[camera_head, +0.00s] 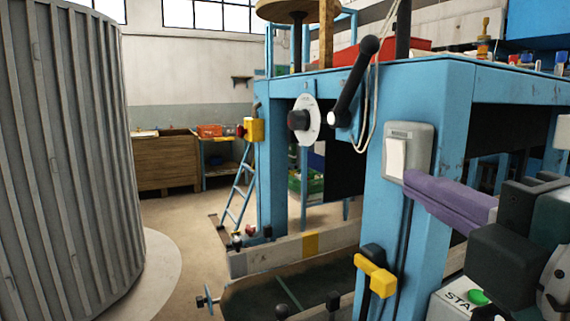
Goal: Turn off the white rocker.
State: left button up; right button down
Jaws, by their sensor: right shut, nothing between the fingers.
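The white rocker (396,157) sits in a grey switch plate (421,142) on the front blue post of the machine frame. The rocker stands upright and most of its face shows; which way it is tipped is hard to tell. My right gripper (411,182) comes in from the right with its purple fingers shut and empty. Its fingertips are at the lower right of the rocker, overlapping the bottom of the plate; I cannot tell whether they touch it. My left gripper is not in view.
A blue post (405,235) carries a yellow handle (375,275) below the switch. A black crank lever (354,82) and a dial (303,120) are above left. A green button (477,297) is below my right gripper. A large ribbed grey cylinder (70,160) fills the left.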

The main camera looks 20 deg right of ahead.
aim_at(390, 156)
jog(key=w+d+p, duration=0.1)
jog(key=w, duration=0.2)
jog(key=w+d+p, duration=0.1)
jog(key=w+d, duration=0.1)
jog(key=w, duration=0.1)
jog(key=w+d+p, duration=0.1)
jog(key=w+d, duration=0.1)
jog(key=w, duration=0.2)
jog(key=shift+r+p, duration=0.35)
jog(key=shift+p, duration=0.05)
jog(key=shift+d, duration=0.4)
